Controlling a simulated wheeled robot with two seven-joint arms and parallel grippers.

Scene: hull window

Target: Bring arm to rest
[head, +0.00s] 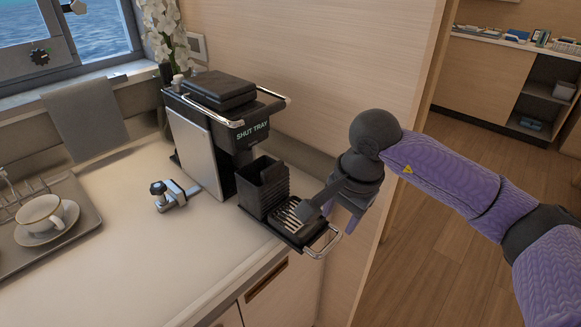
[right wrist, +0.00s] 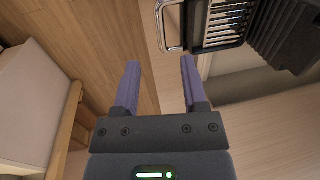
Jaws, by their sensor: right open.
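My right arm, in a purple sleeve, comes in from the right in the head view. Its gripper (head: 345,205) hangs beside the tray handle at the counter's front right corner. In the right wrist view its two purple fingers (right wrist: 157,88) stand apart with nothing between them. The drip tray (head: 290,215) of the black machine (head: 222,125) sticks out, with a slatted grille and a metal handle (head: 322,242). The handle also shows in the right wrist view (right wrist: 163,28), apart from the fingers. My left gripper is not in view.
A metal clamp (head: 174,194) lies on the counter (head: 150,265). A tray (head: 85,222) with a cup (head: 45,212) and saucer is at the left. A grey cloth (head: 85,118) and white flowers (head: 160,30) are behind. A wood wall (head: 340,70) rises behind the machine; open floor (head: 440,240) lies right.

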